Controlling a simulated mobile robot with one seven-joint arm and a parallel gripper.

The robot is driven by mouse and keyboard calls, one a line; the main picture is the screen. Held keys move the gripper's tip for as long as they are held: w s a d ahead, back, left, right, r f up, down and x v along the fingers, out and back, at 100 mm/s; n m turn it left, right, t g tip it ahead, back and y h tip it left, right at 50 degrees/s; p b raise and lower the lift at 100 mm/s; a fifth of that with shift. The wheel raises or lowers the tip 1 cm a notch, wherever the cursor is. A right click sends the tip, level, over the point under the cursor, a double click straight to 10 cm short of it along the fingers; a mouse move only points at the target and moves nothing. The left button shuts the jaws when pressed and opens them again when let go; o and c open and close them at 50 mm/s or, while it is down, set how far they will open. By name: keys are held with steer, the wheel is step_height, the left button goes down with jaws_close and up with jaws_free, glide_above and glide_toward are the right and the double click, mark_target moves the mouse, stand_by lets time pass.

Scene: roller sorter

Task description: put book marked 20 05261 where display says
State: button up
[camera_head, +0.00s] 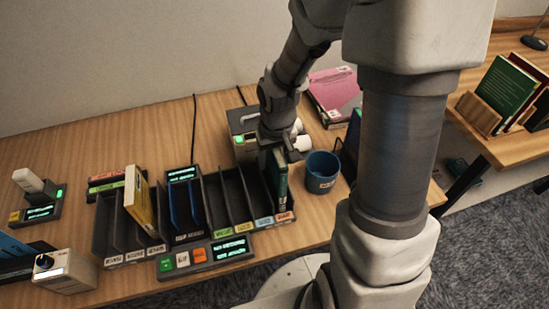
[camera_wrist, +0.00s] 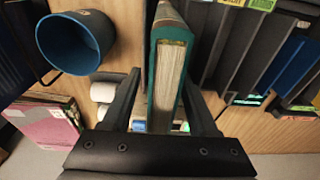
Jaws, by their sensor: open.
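A green book (camera_head: 280,183) stands upright in the rightmost slot of the dark sorter (camera_head: 243,212). It also fills the middle of the wrist view (camera_wrist: 171,62). I cannot read a number on it. My gripper (camera_head: 281,150) is over the top of this book. In the wrist view my gripper (camera_wrist: 161,88) has its fingers apart, one on each side of the book, with a gap visible. A lit display (camera_head: 231,248) is on the console in front of the sorter, and another (camera_head: 183,174) is behind the sorter; their text is too small to read.
A blue mug (camera_head: 321,172) stands close right of the sorter, also in the wrist view (camera_wrist: 75,42). A yellow book (camera_head: 139,203) leans in a left slot. A pink book (camera_head: 335,95) lies behind. A wooden rack (camera_head: 478,113) with books stands on the right table.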

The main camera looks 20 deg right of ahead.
step_height(320, 180, up, 17)
steer(key=s+p, duration=0.2)
steer(key=p, duration=0.1)
steer(key=shift+r, duration=0.15)
steer(key=shift+s, duration=0.1)
stand_by(0.3)
steer(key=s+r+t, duration=0.4)
steer(key=s+r, duration=0.4)
steer(key=s, duration=0.3)
steer(key=shift+s+a, duration=0.15)
steer(key=shift+s, duration=0.15)
